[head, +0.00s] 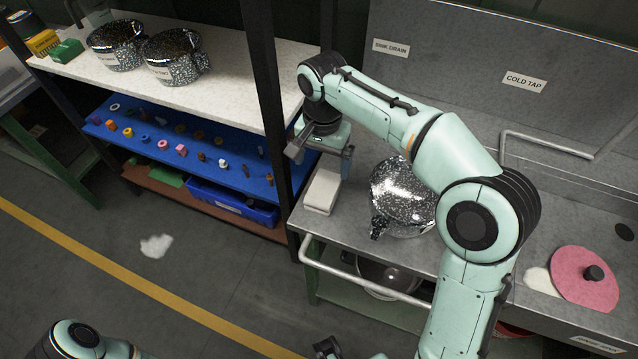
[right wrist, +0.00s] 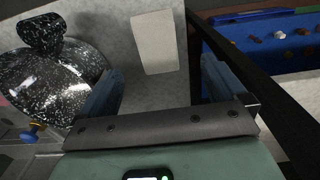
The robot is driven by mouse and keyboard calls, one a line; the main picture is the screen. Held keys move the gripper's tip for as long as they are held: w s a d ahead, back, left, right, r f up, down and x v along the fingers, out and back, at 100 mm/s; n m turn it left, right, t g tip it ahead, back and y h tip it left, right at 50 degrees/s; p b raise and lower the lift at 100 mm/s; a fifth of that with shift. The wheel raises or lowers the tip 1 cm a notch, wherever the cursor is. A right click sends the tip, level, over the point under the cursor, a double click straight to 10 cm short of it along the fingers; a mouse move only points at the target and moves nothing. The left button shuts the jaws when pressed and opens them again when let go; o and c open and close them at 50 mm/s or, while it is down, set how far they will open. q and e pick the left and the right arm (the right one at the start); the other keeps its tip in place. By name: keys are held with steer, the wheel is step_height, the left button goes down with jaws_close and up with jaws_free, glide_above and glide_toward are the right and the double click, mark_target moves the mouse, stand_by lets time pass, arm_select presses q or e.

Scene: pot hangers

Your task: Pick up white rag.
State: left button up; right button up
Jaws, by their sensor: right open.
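The white rag (head: 322,191) looks like a folded, pale rectangular pad. It lies on the left end of the grey metal counter, beside the speckled pot. My right gripper (head: 320,156) is open and empty, above and just behind the rag in the head view. In the right wrist view the rag (right wrist: 153,42) shows beyond the open fingers (right wrist: 158,85), between their lines and apart from them.
A black speckled pot (head: 402,195) stands right of the rag. A dark shelf post (head: 268,110) rises close on the left. A pink disc (head: 584,278) lies at the counter's right. A rail (head: 365,272) runs along the front edge. A white patch (head: 156,245) is on the floor.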

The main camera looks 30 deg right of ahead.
mark_target(324, 187)
steer(key=f, duration=0.5)
steer(key=shift+s+b, duration=0.25)
steer(key=shift+b, duration=0.15)
steer(key=shift+w+d+f+b, duration=0.15)
steer(key=shift+f+b, duration=0.1)
steer(key=shift+f, duration=1.25)
steer(key=shift+s+d+f+b, duration=0.1)
steer(key=shift+f+b, duration=0.15)
steer(key=shift+f, duration=1.25)
steer(key=shift+c, duration=0.3)
steer(key=c, duration=1)
